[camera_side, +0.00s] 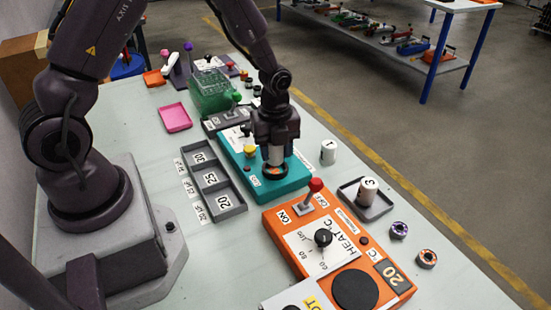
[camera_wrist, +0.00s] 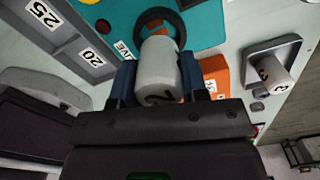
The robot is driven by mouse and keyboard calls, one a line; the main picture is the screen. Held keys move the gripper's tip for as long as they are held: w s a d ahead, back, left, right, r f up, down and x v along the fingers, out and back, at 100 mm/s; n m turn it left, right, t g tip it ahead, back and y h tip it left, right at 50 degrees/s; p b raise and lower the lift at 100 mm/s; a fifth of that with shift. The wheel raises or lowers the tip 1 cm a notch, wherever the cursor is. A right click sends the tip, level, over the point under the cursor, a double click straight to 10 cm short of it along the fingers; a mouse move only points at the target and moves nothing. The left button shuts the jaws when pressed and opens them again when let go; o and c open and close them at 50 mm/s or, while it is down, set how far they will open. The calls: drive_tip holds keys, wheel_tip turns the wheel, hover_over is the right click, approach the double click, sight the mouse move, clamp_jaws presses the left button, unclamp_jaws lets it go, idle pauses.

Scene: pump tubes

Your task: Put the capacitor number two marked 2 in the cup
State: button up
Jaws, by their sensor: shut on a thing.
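My gripper (camera_side: 275,150) is shut on a white cylinder, the capacitor (camera_side: 275,156), above the teal box (camera_side: 290,183). In the wrist view the capacitor (camera_wrist: 158,72) sits between the two fingers, with a dark mark on its near end that looks like a 2, partly hidden. Its far end overlaps a dark round ring, which looks like the cup (camera_wrist: 178,22), on the teal box. The cup also shows in the side view (camera_side: 275,174), right below the capacitor. I cannot tell whether the capacitor touches the cup or is partly inside it.
A white capacitor marked 1 (camera_side: 328,151) stands on the table to the right. One marked 3 (camera_side: 367,191) stands in a grey tray (camera_side: 377,212). An orange heater box (camera_side: 290,235) with a red-knobbed lever is in front. A grey three-compartment tray (camera_side: 226,203) lies left of the teal box.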

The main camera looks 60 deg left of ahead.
sight(276, 163)
drive_tip(key=shift+f, duration=1.6)
drive_tip(key=shift+f, duration=0.25)
drive_tip(key=shift+f, duration=0.4)
drive_tip(key=o, duration=0.8)
drive_tip(key=shift+w, duration=0.1)
drive_tip(key=shift+o, duration=0.7)
wheel_tip(276, 163, up, 13)
drive_tip(key=shift+f, duration=0.1)
drive_tip(key=s+d+r+n+t, duration=0.2)
drive_tip(key=s+r+n, duration=0.6)
drive_tip(key=r+n, duration=0.1)
drive_tip(key=s+d+r+n+t, duration=0.2)
drive_tip(key=s+r+n, duration=0.6)
drive_tip(key=n, duration=0.4)
drive_tip(key=shift+s+d+r+t, duration=0.2)
drive_tip(key=shift+d+r+t, duration=0.1)
drive_tip(key=shift+r+t, duration=0.45)
